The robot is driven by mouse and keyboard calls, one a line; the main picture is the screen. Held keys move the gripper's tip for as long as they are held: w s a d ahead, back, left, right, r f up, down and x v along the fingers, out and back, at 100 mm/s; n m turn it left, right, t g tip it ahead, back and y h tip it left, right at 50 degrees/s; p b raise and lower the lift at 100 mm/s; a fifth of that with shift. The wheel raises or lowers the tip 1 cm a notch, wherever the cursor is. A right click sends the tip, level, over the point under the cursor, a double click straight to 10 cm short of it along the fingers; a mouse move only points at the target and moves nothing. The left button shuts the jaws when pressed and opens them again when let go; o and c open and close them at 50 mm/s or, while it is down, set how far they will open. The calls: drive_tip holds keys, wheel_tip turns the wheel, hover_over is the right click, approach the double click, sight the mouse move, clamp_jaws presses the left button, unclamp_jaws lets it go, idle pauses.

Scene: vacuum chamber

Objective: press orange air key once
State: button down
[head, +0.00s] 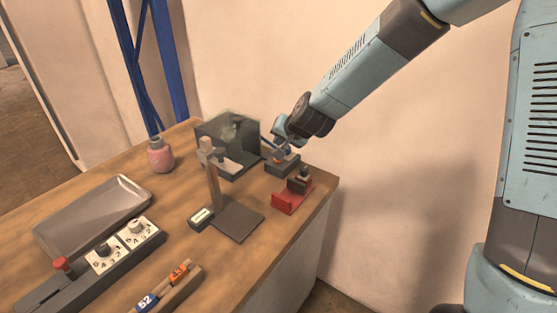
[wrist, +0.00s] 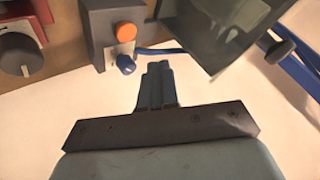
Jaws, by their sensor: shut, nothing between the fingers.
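The orange air key (wrist: 126,32) is a round orange button on a pale plate on the side of a grey box (wrist: 97,40) in the wrist view. A blue knob with a blue hose sits just beside it. My gripper (wrist: 157,68) is shut and empty, its fingertips to the right of and below the key in that view, apart from it. In the head view my gripper (head: 279,148) hangs over the grey box (head: 284,168) at the table's back right. The key is small and partly hidden by my gripper there.
A glass-walled chamber (head: 238,132) stands left of the box. A red-based device (head: 292,196) stands in front of it. A stand with a post (head: 213,185), a grey tray (head: 92,217), a pink bottle (head: 160,156) and a dial panel (head: 110,258) occupy the table. A wall rises behind.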

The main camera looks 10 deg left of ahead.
drive_tip(key=shift+r, duration=0.8)
drive_tip(key=s+d+r+n+h, duration=0.1)
drive_tip(key=s+d+r, duration=0.25)
drive_tip(key=d, duration=0.35)
drive_tip(key=s+d+r+h, duration=0.1)
drive_tip(key=s+d+r, duration=0.1)
drive_tip(key=d+r, duration=0.45)
drive_tip(key=s+d+r+n+h, duration=0.1)
drive_tip(key=s+d+r, duration=0.15)
drive_tip(key=d, duration=0.55)
drive_tip(key=s+d+r+m+g+h, duration=0.1)
drive_tip(key=s+d+r+h, duration=0.2)
drive_tip(key=s+d, duration=1.4)
wheel_tip(320, 180, up, 2)
drive_tip(key=shift+s+d+r+m, duration=0.15)
drive_tip(key=shift+d+m, duration=0.15)
drive_tip(key=shift+d, duration=0.05)
